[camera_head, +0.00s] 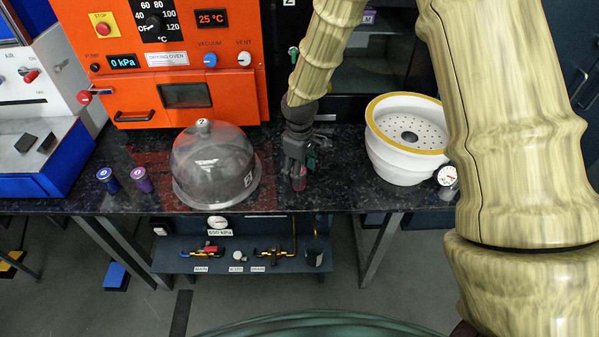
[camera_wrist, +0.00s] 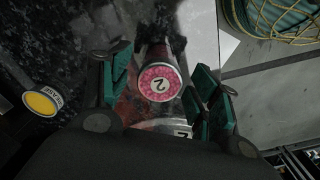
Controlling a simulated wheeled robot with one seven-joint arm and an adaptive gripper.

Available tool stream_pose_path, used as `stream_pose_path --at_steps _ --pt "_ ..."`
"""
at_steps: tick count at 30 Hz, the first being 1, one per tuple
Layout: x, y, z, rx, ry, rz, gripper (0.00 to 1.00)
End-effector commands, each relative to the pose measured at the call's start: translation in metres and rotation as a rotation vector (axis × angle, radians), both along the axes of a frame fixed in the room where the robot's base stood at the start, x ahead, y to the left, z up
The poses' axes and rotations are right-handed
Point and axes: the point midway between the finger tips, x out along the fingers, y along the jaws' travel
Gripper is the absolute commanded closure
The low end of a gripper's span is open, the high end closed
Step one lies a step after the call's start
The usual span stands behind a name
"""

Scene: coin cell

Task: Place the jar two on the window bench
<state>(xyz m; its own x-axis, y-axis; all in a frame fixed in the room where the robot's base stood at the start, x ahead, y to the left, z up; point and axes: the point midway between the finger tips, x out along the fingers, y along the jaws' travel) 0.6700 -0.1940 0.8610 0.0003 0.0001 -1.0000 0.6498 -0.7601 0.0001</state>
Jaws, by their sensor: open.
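Jar two, with a pink top marked "2" (camera_wrist: 158,84), stands upright on the dark speckled bench (camera_head: 330,196). In the head view a small part of the reddish jar (camera_head: 300,183) shows under my gripper (camera_head: 297,168), near the bench's front edge. In the wrist view my gripper (camera_wrist: 160,92) is open, its green-padded fingers on either side of the jar. I cannot tell whether a finger touches it. Which surface is the window bench I cannot tell.
A clear dome (camera_head: 212,165) stands just left of my gripper. A white perforated pot (camera_head: 400,150) stands to the right. A blue jar (camera_head: 108,181) and a purple jar (camera_head: 142,180) stand further left. An orange drying oven (camera_head: 180,100) is behind.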

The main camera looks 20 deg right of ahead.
Motion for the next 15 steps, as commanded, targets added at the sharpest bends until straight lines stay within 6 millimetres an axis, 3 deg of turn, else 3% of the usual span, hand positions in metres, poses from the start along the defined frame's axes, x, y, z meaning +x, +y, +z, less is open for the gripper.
stream_pose_path --at_steps 15 --pt "0.001 0.0 0.072 0.0 -0.004 0.0 0.38"
